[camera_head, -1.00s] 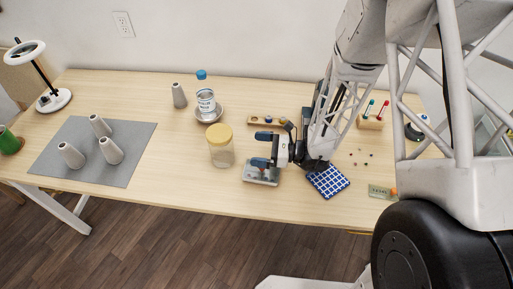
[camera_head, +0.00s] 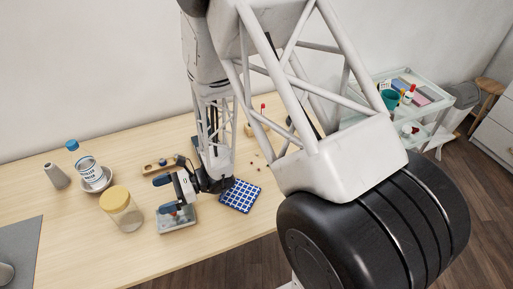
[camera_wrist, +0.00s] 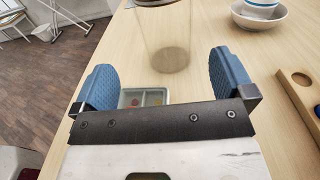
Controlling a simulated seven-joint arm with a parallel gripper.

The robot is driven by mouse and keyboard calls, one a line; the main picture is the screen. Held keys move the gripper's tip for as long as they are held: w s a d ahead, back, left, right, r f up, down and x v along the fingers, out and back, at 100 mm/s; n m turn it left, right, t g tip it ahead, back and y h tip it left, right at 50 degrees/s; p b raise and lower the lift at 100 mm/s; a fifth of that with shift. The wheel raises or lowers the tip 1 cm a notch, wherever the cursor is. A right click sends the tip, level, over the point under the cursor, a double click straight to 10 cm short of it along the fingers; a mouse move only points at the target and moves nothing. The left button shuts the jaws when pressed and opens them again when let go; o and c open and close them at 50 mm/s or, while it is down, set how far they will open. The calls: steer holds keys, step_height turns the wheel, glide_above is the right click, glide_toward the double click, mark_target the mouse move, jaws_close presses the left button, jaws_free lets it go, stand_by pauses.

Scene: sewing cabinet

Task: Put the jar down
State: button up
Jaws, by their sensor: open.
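The jar (camera_head: 122,213) is clear glass with a yellow lid and stands upright on the wooden table. In the wrist view its clear lower part (camera_wrist: 165,42) shows just beyond my fingertips; its top is cut off. My gripper (camera_head: 166,195) is to the right of the jar in the head view, low over the table. Its two blue fingers are spread apart and empty, as the wrist view shows (camera_wrist: 166,78). The jar appears to be clear of both fingers.
A small clear-lidded box (camera_head: 178,222) is under my gripper. A wooden holder (camera_head: 163,165) and a blue checked cloth (camera_head: 240,196) lie nearby.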

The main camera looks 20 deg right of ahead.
steer(key=s+d+r+n+g+h, duration=0.2)
steer(key=s+d+r+n+h, duration=0.25)
steer(key=r, duration=0.25)
steer(key=s+d+r+n+g+h, duration=0.25)
steer(key=s+r+n, duration=0.2)
steer(key=r, duration=0.25)
steer(key=s+d+r+n+t+h, duration=0.3)
steer(key=s+d+r+n+h, duration=0.1)
steer(key=d+r, duration=0.3)
steer(key=s+d+r+n+t+h, duration=0.4)
steer(key=s+d+r+h, duration=0.2)
steer(key=d, duration=0.4)
step_height(320, 180, up, 2)
steer(key=shift+s+d+r+h, duration=0.1)
steer(key=shift+s+d+h, duration=0.25)
steer(key=shift+h, duration=0.15)
steer(key=shift+t, duration=0.25)
